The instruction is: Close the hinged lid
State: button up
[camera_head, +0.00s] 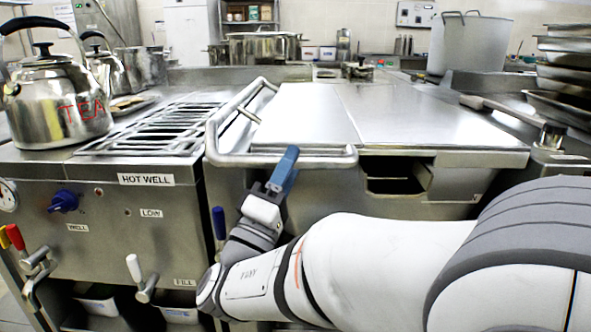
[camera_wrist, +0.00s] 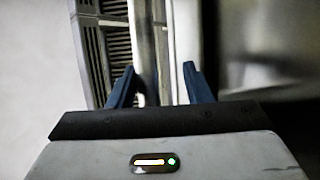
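The hinged lid (camera_head: 430,115) is a broad, flat steel panel on the cooker top. It looks about level in the head view; whether it is fully down I cannot tell. Its tubular steel handle (camera_head: 225,158) bends around the left and front edges. My gripper (camera_head: 289,156) is at the front run of the handle, its blue fingers overlapping the bar. In the wrist view my gripper (camera_wrist: 158,76) has its fingers apart, with a pale bar, likely the handle (camera_wrist: 147,45), running between them. Contact with the bar is unclear.
A slotted grate (camera_head: 160,130) lies left of the lid, with a steel TEA kettle (camera_head: 60,100) beyond it. Levers and a blue knob (camera_head: 64,201) project from the front panel. Stacked pans (camera_head: 570,70) stand at right. A large pot (camera_head: 468,45) stands behind.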

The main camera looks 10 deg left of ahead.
jog(key=shift+r, duration=0.1)
jog(key=shift+s+a, duration=0.1)
jog(key=shift+s, duration=0.1)
jog(key=p+v, duration=0.1)
jog(key=v, duration=0.6)
jog(key=shift+f, duration=0.3)
jog(key=shift+s, duration=0.15)
